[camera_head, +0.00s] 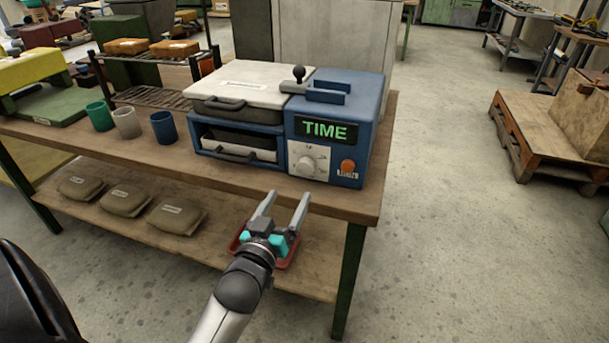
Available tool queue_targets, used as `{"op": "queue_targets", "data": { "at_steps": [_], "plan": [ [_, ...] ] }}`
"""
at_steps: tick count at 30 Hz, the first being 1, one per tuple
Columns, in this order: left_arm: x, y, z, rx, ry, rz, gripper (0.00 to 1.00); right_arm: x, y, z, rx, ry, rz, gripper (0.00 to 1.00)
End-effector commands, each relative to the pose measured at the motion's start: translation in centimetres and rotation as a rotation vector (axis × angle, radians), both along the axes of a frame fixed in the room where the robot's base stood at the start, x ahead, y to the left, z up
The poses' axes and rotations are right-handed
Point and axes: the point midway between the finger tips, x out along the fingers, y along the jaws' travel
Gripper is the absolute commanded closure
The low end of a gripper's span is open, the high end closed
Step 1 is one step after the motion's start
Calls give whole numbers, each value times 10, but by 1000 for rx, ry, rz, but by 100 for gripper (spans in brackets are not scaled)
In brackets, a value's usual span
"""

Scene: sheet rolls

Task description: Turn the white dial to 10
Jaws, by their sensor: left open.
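The white dial (307,166) sits on a pale square panel at the front of a blue machine (367,110), below a dark display (326,130) that reads TIME in green. The dial's marks are too small to read, so I cannot tell its setting. My left gripper (288,196) is open and empty, its two fingers pointing toward the machine. In the picture its tips are just below the dial, apart from it. My right gripper is not in view.
An orange button (348,166) is right of the dial. A drawer (238,146) and a pale lid (240,82) are to the left. Green, beige and blue cups stand on the wooden table (150,155). A red tray (290,257) and several tan packs lie on the lower shelf.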

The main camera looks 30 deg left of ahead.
Motion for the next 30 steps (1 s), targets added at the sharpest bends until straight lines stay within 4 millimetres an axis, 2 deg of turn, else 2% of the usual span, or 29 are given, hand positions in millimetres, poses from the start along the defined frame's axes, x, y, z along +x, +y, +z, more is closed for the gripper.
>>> {"op": "queue_targets", "data": {
  "at_steps": [3, 15, 21, 30],
  "plan": [
    [20, 5, -1, 3, -3, -1, 19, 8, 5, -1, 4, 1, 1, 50],
    [78, 19, -1, 2, -2, -1, 19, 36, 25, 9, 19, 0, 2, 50],
    [95, 22, -1, 2, 1, -1, 19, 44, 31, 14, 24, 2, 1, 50],
    [101, 24, -1, 1, 2, 0, 19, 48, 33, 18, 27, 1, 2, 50]
  ]
}}
